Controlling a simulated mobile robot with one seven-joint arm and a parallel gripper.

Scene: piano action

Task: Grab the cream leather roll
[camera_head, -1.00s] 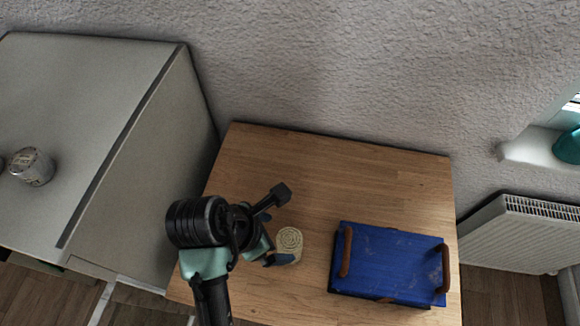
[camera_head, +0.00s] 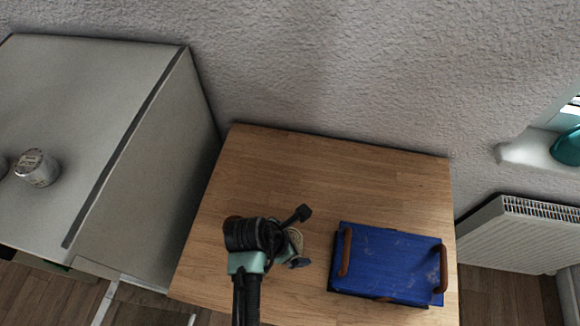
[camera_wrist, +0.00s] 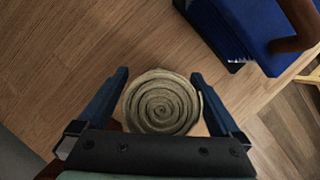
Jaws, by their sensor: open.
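The cream leather roll (camera_wrist: 160,102) shows its spiral end in the wrist view, lying between the two blue fingers of my gripper (camera_wrist: 162,100). The fingers are open, with a narrow gap visible on the roll's left and right. In the head view, my gripper (camera_head: 296,247) is over the roll (camera_head: 296,238). Most of the roll is hidden behind my wrist and gripper there. I cannot tell whether a finger touches it.
A blue box with brown handles (camera_head: 390,263) stands just right of the roll on the wooden table (camera_head: 330,165). The table's back is clear. A grey cabinet (camera_head: 150,160) is at the left, and a radiator (camera_head: 520,235) at the right.

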